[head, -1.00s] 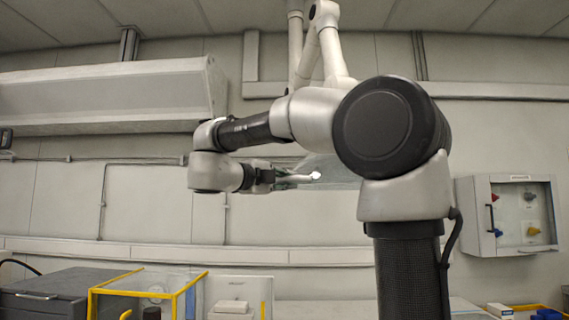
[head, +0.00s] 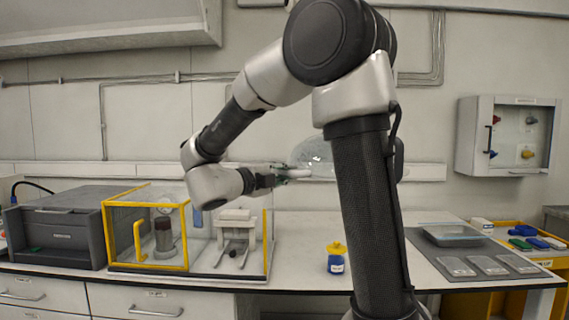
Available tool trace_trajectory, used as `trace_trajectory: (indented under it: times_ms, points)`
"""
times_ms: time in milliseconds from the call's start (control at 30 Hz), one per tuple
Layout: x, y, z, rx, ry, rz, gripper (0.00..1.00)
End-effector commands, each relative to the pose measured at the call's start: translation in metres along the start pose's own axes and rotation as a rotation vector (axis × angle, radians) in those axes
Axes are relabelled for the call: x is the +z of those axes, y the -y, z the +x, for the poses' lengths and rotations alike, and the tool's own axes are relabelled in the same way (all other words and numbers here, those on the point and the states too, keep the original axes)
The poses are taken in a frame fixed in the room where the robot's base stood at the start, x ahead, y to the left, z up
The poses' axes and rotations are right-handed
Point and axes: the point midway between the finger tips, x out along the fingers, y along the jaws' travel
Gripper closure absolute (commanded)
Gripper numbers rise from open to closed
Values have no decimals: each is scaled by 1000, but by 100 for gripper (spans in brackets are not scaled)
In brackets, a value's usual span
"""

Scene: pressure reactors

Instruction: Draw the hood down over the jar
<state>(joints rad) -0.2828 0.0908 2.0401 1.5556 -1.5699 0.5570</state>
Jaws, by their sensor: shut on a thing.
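The hood (head: 313,154) is a clear dome with a pale handle at its lower left rim. My gripper (head: 287,175) is shut on that handle, at the hood's left side. The hood hangs in the air well above the bench, its right part hidden behind my arm. The jar (head: 335,265) is small and white with a yellow top and a blue label. It stands upright on the bench below the hood, slightly to the right of my gripper, with a clear gap between.
A yellow-framed clear enclosure (head: 106,235) and a grey box (head: 55,237) stand at left on the bench. A clear-walled station (head: 270,240) stands left of the jar. A grey mat (head: 425,245) with clear trays lies at right. A wall cabinet (head: 467,135) hangs above.

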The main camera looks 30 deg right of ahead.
Motion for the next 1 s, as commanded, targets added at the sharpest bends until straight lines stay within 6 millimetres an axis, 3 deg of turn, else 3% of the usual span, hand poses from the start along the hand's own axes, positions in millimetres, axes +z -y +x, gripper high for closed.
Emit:
trace_trajectory:
  times_ms: [300, 333, 467, 800, 1000]
  points:
    - [0, -1, 0, 0, 0, 0, 100]
    - [0, -1, 0, 0, 1, 0, 82]
    - [0, -1, 0, 0, 1, 0, 61]
    - [0, 0, -3, 0, 1, 0, 61]
    - [2, -1, -33, 0, 6, 0, 61]
